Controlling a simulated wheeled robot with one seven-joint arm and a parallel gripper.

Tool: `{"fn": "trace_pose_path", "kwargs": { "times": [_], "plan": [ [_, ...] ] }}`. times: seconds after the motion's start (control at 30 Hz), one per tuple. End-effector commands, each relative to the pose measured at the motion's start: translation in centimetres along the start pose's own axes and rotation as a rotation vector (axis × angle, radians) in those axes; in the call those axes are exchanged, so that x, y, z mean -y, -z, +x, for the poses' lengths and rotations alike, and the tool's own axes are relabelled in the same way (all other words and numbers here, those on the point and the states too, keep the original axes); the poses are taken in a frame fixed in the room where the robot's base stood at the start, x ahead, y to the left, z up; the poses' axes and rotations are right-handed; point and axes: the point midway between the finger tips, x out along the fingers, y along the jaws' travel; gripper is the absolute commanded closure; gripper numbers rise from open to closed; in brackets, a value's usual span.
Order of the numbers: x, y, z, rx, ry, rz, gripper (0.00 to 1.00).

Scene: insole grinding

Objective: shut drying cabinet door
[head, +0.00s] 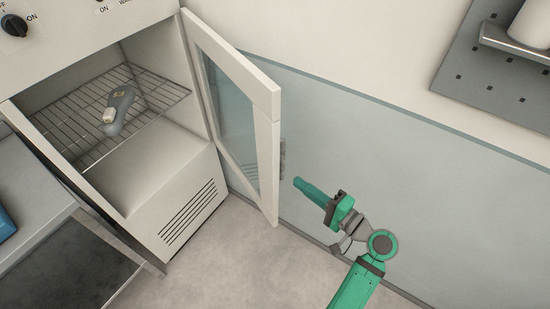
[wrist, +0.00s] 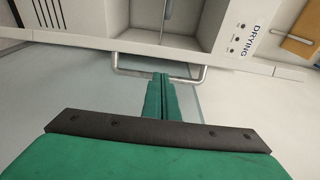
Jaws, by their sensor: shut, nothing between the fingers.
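The drying cabinet (head: 182,190) stands at the left in the head view, its door (head: 272,150) swung wide open. The door has a pale frame and a glass pane (head: 232,108). A metal handle (head: 283,160) is on the door's outer face. In the wrist view the handle (wrist: 131,72) is a bar across the picture, with the cabinet interior (wrist: 170,18) beyond it. My green gripper (head: 298,182) is shut and empty, on the outer side of the door. In the wrist view its fingertips (wrist: 161,76) overlap the handle's middle; I cannot tell whether they touch it.
A grey insole-like item (head: 122,108) lies on the wire rack (head: 72,130) inside the cabinet. A metal table (head: 28,200) with a blue object (head: 5,224) stands at the left. A pegboard with a shelf (head: 515,42) hangs at the upper right. Floor before the cabinet is clear.

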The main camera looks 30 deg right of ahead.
Motion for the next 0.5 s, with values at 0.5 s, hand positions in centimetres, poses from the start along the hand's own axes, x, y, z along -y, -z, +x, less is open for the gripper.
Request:
{"fn": "trace_pose_path", "kwargs": {
  "times": [0.5],
  "plan": [
    [1.8, 0.0, 4.4, 0.042, 0.027, -0.003, 1.0]
  ]
}}
